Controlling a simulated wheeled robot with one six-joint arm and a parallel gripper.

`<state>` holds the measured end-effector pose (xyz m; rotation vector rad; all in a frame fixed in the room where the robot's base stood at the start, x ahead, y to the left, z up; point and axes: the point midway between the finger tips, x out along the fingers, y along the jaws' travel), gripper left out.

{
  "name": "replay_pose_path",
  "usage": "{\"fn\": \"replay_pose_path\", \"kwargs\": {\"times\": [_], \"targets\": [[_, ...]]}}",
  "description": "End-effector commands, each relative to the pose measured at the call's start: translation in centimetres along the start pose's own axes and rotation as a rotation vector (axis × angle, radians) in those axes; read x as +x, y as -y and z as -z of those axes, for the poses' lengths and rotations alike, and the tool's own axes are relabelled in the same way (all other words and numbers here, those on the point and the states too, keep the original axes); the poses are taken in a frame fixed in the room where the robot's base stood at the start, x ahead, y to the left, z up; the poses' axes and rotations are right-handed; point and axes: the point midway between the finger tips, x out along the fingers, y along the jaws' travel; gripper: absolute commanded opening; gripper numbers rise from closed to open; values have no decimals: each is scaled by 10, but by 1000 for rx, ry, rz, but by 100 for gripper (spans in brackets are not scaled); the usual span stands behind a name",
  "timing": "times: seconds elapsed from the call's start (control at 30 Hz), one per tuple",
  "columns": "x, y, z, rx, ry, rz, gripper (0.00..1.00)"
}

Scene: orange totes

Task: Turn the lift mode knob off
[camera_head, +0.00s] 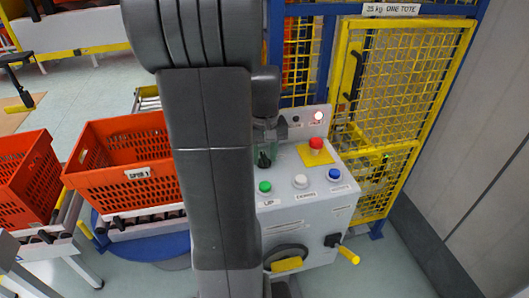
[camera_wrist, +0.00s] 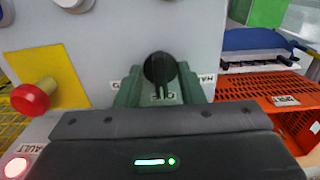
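The black lift mode knob (camera_wrist: 160,69) sits on the grey control panel (camera_wrist: 112,25) in the wrist view. Its bar points down in the picture, toward the dark body of my gripper. My gripper (camera_wrist: 160,86) has its two green fingers around the knob, one close on each side. I cannot tell whether the fingers press on it. The label letters by the knob are upside down and partly covered. In the head view my gripper (camera_head: 265,148) is over the left part of the panel (camera_head: 330,180), largely hidden by my arm; the knob is hard to make out there.
A red emergency button (camera_head: 316,143) on a yellow plate stands close by; green (camera_head: 265,187), white (camera_head: 300,181) and blue (camera_head: 334,174) buttons line the front. A red lamp (camera_head: 318,116) is lit. Orange totes (camera_head: 125,185) stand left, a yellow mesh gate (camera_head: 400,85) behind right.

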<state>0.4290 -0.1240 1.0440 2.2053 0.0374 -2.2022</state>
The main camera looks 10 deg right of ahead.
Motion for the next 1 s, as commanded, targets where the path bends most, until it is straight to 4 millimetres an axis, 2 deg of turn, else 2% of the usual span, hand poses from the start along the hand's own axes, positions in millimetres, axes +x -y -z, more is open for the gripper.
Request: {"fn": "replay_pose_path", "kwargs": {"times": [0.13, 0.23, 0.5, 0.7, 0.83, 1.0], "targets": [[-6, 0, 0, 0, -2, 0, 35], [-21, 0, 1, 0, -4, -1, 35], [-82, 0, 1, 0, -6, -1, 35], [-119, 0, 1, 0, -3, -1, 35], [-132, 0, 1, 0, -2, 0, 35], [-138, 0, 0, 0, 0, 0, 35]]}}
